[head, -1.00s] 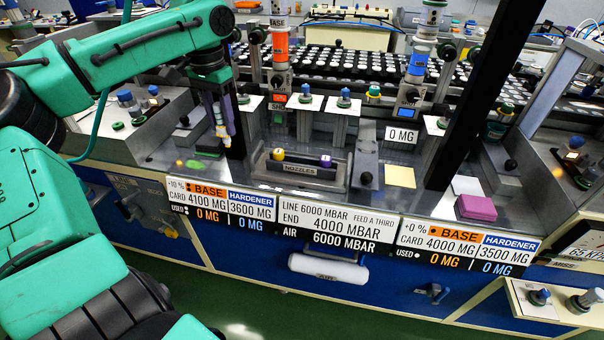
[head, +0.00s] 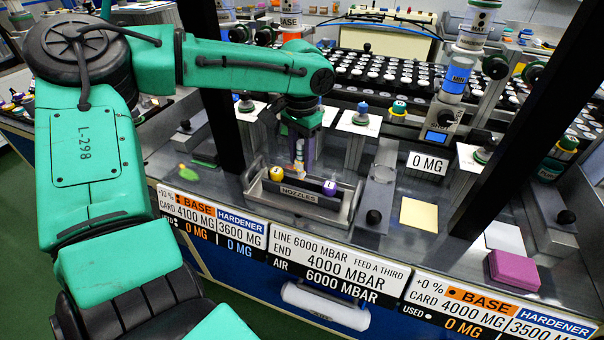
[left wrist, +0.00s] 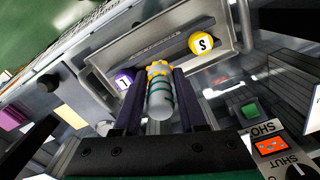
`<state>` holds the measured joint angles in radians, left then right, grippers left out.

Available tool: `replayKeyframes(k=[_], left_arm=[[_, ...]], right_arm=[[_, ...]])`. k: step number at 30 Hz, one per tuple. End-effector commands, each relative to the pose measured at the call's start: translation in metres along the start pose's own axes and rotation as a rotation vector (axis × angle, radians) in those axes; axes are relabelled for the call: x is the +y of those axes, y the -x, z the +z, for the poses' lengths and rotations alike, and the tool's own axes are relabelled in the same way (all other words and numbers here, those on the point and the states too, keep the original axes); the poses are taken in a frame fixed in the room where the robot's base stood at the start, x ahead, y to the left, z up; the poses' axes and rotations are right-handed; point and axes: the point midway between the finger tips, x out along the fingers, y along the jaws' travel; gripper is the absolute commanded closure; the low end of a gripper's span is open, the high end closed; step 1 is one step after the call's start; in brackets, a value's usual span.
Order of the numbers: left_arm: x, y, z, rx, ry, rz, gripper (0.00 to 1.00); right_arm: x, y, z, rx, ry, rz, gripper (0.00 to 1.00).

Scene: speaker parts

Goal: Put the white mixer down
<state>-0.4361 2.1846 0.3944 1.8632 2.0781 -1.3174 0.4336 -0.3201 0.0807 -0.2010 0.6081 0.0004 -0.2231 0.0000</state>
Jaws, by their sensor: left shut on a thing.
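The white mixer (head: 299,168) hangs from my left gripper (head: 299,150), roughly upright over the grey tray labelled NOZZLES (head: 262,203). In the left wrist view the mixer (left wrist: 160,98) shows as a pale tube with teal bands and a yellow end. It lies between the two dark fingers of my left gripper (left wrist: 160,80), which is shut on it. The yellow end points toward the tray (left wrist: 215,20). I cannot tell whether it touches the tray floor. My right gripper is not in view.
In the tray are a yellow round piece (head: 277,173) marked S, left of the mixer, and a purple one (head: 330,187) marked L, right of it. A dark post (head: 212,90) stands left. A yellow pad (head: 419,214) and pink block (head: 514,270) lie right.

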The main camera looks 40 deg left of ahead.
Motion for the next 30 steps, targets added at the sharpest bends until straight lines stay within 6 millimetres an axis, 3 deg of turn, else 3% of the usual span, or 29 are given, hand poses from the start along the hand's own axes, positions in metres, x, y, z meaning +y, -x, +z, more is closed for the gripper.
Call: replayKeyframes(k=[6, 10, 15, 16, 18, 30], left_arm=[[0.000, -0.038, 0.001, -0.003, 0.001, -0.001, 0.91], [0.000, -0.057, 0.000, 0.000, 0.000, -0.002, 0.91], [0.000, -0.058, 0.000, 0.002, 0.000, -0.001, 0.91], [0.000, -0.058, 0.000, 0.001, 0.000, -0.001, 0.56], [0.000, -0.058, 0.000, 0.001, 0.001, -0.001, 0.29], [0.000, -0.049, -0.001, 0.004, 0.001, -0.001, 0.29]], right_arm=[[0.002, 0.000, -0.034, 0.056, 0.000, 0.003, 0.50], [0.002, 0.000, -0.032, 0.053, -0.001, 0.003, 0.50], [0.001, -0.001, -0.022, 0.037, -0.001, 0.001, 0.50], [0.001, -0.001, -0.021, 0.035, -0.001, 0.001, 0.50], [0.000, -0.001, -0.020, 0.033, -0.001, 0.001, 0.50], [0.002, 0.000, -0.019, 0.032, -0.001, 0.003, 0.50]])
